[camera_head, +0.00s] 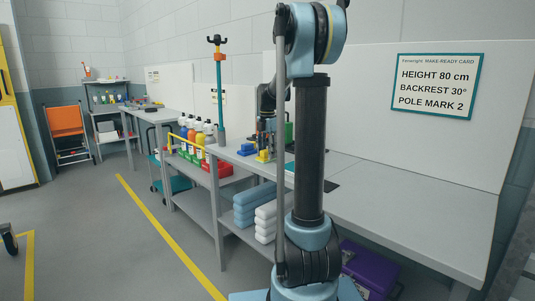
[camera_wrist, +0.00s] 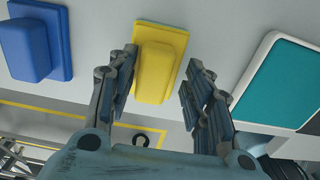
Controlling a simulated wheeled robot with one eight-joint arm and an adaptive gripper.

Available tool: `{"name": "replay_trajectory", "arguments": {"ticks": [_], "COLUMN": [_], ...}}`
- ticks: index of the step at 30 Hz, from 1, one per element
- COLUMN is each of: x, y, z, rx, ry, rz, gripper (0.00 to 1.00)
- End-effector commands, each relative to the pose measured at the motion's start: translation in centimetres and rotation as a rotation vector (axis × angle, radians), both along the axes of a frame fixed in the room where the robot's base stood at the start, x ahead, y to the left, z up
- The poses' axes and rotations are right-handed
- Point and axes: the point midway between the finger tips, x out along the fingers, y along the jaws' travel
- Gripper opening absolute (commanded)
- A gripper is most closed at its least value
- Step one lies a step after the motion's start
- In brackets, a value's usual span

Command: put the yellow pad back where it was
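The yellow pad (camera_wrist: 158,68) lies on the pale bench top in the wrist view, a raised block on a flat base. It also shows small in the head view (camera_head: 264,156). My gripper (camera_wrist: 160,62) is open, with one finger on each side of the yellow pad. The left finger looks close to its edge; a gap shows on the right. I cannot tell how far above the bench the fingertips are. In the head view my gripper (camera_head: 266,143) points down over the bench, partly hidden by my arm.
A similar blue pad (camera_wrist: 33,45) lies left of the yellow one. A teal panel with a white border (camera_wrist: 285,82) lies to the right. Bottles (camera_head: 198,130) and a tall pole (camera_head: 219,90) stand left along the benches. The right bench top (camera_head: 410,215) is clear.

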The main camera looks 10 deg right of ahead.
Motion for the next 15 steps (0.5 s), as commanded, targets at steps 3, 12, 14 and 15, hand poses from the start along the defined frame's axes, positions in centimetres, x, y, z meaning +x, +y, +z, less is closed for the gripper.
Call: {"name": "replay_trajectory", "arguments": {"ticks": [3, 12, 14, 15], "x": [0.0, 0.0, 0.0, 0.0], "y": [0.0, 0.0, 0.0, 0.0], "z": [0.0, 2.1, 3.0, 3.8], "rx": [0.0, 0.0, 0.0, 0.0], "ry": [0.0, 0.0, 0.0, 0.0], "rz": [0.0, 0.001, 0.001, 0.001], "gripper": [0.46, 0.46, 0.46, 0.46]}}
